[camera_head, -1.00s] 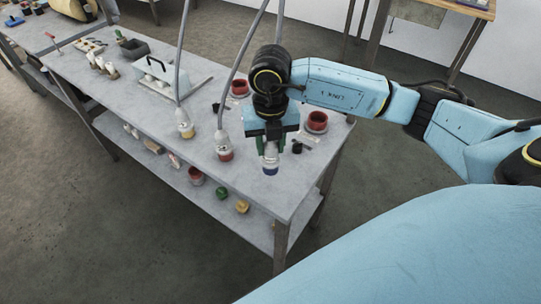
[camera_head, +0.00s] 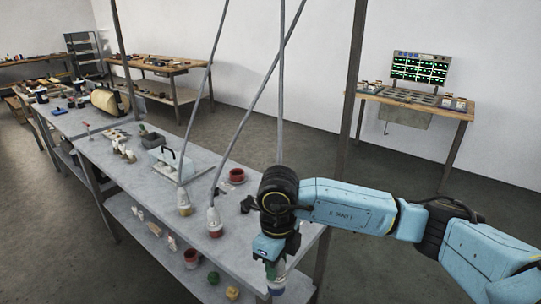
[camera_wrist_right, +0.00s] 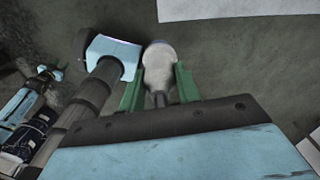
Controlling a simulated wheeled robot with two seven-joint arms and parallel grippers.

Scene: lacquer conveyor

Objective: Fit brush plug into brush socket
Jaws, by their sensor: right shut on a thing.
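My right gripper (camera_head: 272,262) is shut on a pale plug with a blue band (camera_head: 276,283), at the near right end of the grey table. In the right wrist view, the green fingers of the right gripper (camera_wrist_right: 158,88) close on both sides of the pale plug (camera_wrist_right: 159,66). Two other plugs hang on grey cables over the table: one with a yellow band (camera_head: 184,203) and one with a red band (camera_head: 214,222). A third cable (camera_head: 281,90) runs down behind my right arm. I cannot tell which thing is the brush socket. My left gripper is out of view.
The grey table (camera_head: 215,258) carries a red pot (camera_head: 236,176) and a clear box with a black handle (camera_head: 167,160). Its lower shelf holds several small pots. A wooden table (camera_head: 457,110) with a green-lit panel (camera_head: 419,69) stands at the back right. Open floor lies between.

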